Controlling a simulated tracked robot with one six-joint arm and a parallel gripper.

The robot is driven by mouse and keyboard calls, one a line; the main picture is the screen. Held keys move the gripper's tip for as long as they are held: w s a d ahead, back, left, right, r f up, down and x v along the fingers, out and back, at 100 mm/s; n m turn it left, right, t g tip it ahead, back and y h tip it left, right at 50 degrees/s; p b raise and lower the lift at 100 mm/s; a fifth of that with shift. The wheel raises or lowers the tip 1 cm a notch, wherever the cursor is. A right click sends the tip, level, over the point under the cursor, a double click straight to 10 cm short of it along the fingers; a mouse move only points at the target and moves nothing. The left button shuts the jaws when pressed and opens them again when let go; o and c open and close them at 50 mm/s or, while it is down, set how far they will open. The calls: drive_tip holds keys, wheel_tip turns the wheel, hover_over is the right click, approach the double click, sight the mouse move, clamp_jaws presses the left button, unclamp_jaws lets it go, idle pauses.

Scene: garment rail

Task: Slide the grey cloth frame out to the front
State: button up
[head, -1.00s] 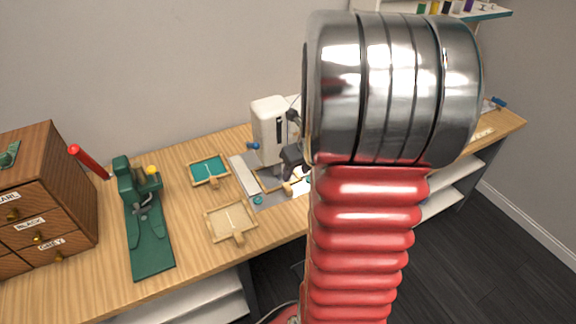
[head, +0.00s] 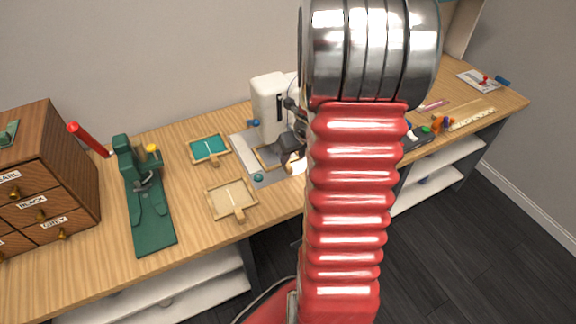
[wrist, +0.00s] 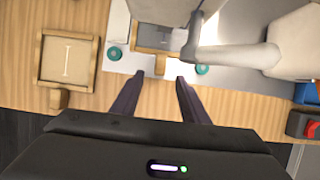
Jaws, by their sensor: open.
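The grey cloth frame (wrist: 158,38) is a wooden frame with grey cloth, lying under the arm of a white sewing machine (wrist: 270,40) in the wrist view. Its short wooden handle, partly in view, points towards my gripper. In the head view the frame (head: 266,157) lies at the machine's foot, partly hidden by the machine. My gripper (wrist: 161,76) is open and empty in front of the frame, with its two dark fingers to either side of the handle's line. I cannot tell the fingers' height.
A pale cloth frame (head: 231,198) and a teal cloth frame (head: 209,149) lie left of the machine. A green press (head: 148,205) and wooden drawers (head: 45,180) stand further left. Teal knobs (wrist: 201,69) flank the grey frame. The bench's front edge is near.

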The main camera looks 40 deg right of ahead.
sight(289, 166)
drive_tip(key=shift+x, duration=4.2)
clamp_jaws()
